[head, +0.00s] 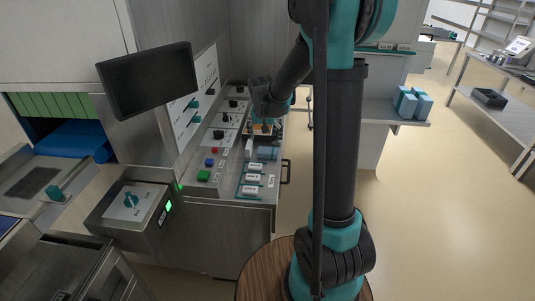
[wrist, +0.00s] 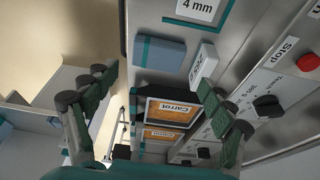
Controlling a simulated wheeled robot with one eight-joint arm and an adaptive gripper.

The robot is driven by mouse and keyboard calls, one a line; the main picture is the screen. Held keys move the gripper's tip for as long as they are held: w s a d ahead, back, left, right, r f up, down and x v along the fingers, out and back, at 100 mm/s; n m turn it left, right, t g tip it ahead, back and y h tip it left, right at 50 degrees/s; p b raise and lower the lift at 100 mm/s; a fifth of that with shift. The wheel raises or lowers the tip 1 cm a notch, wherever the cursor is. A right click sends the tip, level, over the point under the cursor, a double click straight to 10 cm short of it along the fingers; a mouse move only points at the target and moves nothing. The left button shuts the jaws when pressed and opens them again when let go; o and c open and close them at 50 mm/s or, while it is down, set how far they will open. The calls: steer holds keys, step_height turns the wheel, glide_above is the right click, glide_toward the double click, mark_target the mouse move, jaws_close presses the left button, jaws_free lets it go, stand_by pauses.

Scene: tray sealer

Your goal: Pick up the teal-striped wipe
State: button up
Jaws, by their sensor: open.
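The teal-striped wipe is a blue-grey folded block (wrist: 165,55) with a teal stripe along its left end in the wrist view. It lies on the grey counter, just beyond my fingertips. In the head view it is the small light-blue block (head: 267,153) on the counter of the machine. My gripper (wrist: 155,82) is open, with its green-padded fingers wide apart and nothing between their tips. In the head view my gripper (head: 260,126) is over the counter behind the wipe, small and partly hard to make out.
A small white labelled block (wrist: 204,62) stands close beside the wipe. Carrot-labelled dark trays (wrist: 165,114) lie below it in the wrist view, near my right finger. A panel with a red Stop button (wrist: 308,62) and black knobs is on the right. Labelled plates (head: 254,178) lie nearer the front.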

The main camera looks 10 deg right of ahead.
mark_target(267, 150)
steer(key=x, duration=0.4)
steer(key=shift+d+f, duration=0.1)
steer(key=shift+f, duration=0.1)
steer(key=shift+w+x, duration=0.2)
steer(key=shift+x, duration=1.1)
steer(key=shift+w+x, duration=0.2)
steer(key=shift+x, duration=1.05)
steer(key=shift+d+r, duration=0.1)
steer(key=shift+d, duration=0.05)
steer(key=c, duration=0.7)
steer(key=shift+r, duration=0.1)
step_height(267, 150, up, 20)
steer(key=shift+f, duration=0.1)
